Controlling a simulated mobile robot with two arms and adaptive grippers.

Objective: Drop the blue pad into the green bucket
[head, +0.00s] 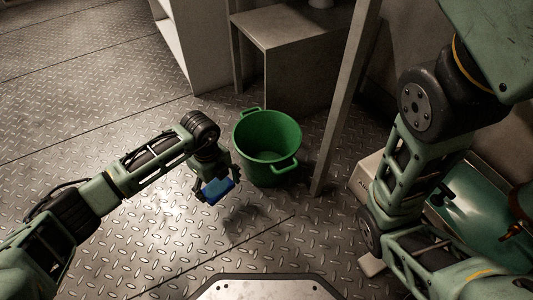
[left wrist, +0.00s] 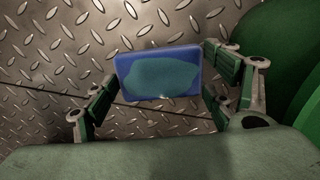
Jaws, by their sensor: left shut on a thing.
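The blue pad (head: 217,190) is held in my left gripper (head: 213,187), above the metal floor. In the left wrist view the blue pad (left wrist: 160,77) has a teal patch on its face and sits between the two fingers of the left gripper (left wrist: 158,85). The green bucket (head: 267,140) stands upright on the floor, just right of the left gripper in the head view. Its inside looks empty. Part of the green bucket (left wrist: 285,50) shows at the right edge of the left wrist view. The pad is beside the bucket, outside its rim. The right gripper is not in view.
A grey post (head: 340,110) rises close to the bucket's right side. A grey cabinet (head: 295,75) stands behind the bucket. A green machine part (head: 480,210) and a pale box are at the right. The diamond-plate floor (head: 150,235) is clear left and in front.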

